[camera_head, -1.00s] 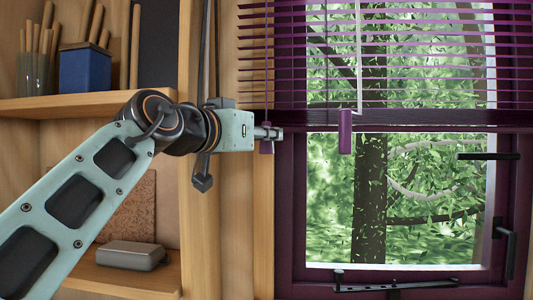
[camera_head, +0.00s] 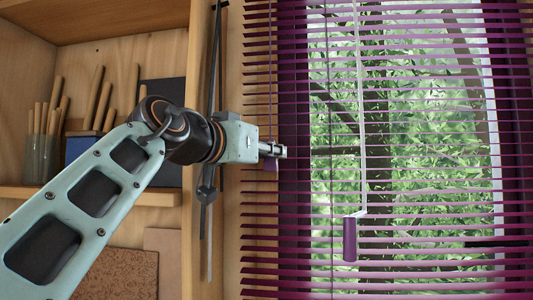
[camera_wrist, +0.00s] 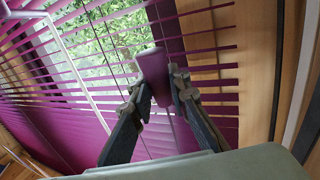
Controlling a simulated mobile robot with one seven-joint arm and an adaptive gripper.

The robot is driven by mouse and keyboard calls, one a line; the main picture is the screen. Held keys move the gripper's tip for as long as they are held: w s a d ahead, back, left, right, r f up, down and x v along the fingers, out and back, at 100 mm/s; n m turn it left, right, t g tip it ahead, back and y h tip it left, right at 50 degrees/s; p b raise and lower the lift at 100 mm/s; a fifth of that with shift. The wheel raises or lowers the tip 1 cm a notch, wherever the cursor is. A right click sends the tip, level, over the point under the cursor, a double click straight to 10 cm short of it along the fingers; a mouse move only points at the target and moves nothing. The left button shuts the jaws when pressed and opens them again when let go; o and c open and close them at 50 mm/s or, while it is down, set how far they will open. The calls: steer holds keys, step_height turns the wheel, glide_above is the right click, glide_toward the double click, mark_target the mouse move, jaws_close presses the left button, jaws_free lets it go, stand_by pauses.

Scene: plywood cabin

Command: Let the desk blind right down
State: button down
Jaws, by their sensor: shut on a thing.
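The purple slatted desk blind (camera_head: 415,205) hangs across the window in the head view, its slats spread apart down to the bottom of the picture. Its bottom edge is not clearly in view. My gripper (camera_head: 281,151) is at the blind's left edge, shut on a small purple cord pull (camera_head: 271,165). In the wrist view the pull (camera_wrist: 153,68) sits between the two fingers of my gripper (camera_wrist: 157,90). A pale wand with a purple handle (camera_head: 350,238) hangs in front of the slats, apart from my gripper.
A wooden shelf (camera_head: 150,196) on the left holds a blue box (camera_head: 80,147) and a jar of wooden sticks (camera_head: 42,155). Dark straps (camera_head: 212,90) hang on the wooden post beside my arm. A cork board (camera_head: 122,272) stands below the shelf.

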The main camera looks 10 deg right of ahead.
steer(key=shift+a+r, duration=0.1)
steer(key=shift+r, duration=0.3)
steer(key=c, duration=2.1)
jaws_free()
steer(key=shift+o, duration=1.5)
steer(key=shift+f, duration=0.15)
steer(key=v, duration=1.2)
